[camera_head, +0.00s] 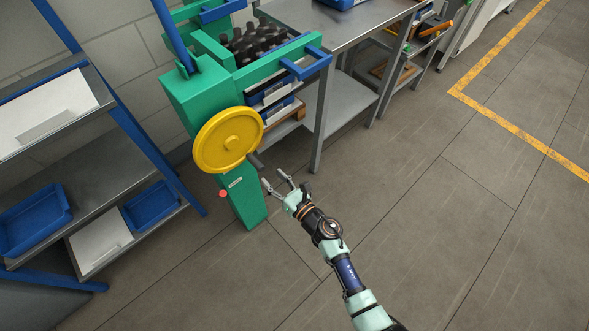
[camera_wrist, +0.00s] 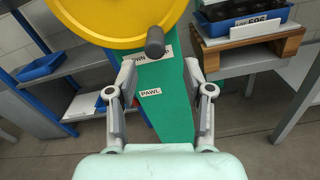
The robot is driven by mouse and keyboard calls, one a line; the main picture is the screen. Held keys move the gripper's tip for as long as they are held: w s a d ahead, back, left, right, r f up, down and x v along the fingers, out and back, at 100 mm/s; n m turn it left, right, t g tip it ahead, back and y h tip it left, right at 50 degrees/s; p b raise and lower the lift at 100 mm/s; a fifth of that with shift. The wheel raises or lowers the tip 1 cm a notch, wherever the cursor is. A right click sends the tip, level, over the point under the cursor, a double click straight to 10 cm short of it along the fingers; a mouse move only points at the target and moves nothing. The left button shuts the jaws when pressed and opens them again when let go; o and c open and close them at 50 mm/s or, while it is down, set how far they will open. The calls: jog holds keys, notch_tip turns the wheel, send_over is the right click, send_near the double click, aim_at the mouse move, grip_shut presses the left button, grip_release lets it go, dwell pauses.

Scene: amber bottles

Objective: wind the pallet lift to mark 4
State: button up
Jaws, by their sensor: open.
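The pallet lift is a green post (camera_head: 240,200) with a yellow handwheel (camera_head: 228,140) on its front. A dark crank knob (camera_head: 255,160) sticks out at the wheel's lower right rim. In the wrist view the knob (camera_wrist: 155,42) is at the wheel's lower edge, ahead of and between my fingers, apart from them. My gripper (camera_head: 278,183) is open and empty, just below and right of the knob. A red button-like piece (camera_head: 223,194) is on the post's left side, near a label. The wrist view shows a "PAWL" label (camera_wrist: 151,92). No mark 4 is readable.
A green carrier with dark bottles (camera_head: 258,42) is at the top of the lift. A metal table (camera_head: 345,25) stands behind to the right. A blue-framed shelf with blue trays (camera_head: 35,218) stands left. The floor at right is clear.

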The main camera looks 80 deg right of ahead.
aim_at(255, 163)
jog(key=b+x, duration=0.1)
jog(key=x, duration=0.3)
jog(key=b+x, duration=0.1)
jog(key=x, duration=0.4)
jog(key=shift+w+a+r, duration=0.15)
jog(key=shift+w+a, duration=0.1)
grip_shut()
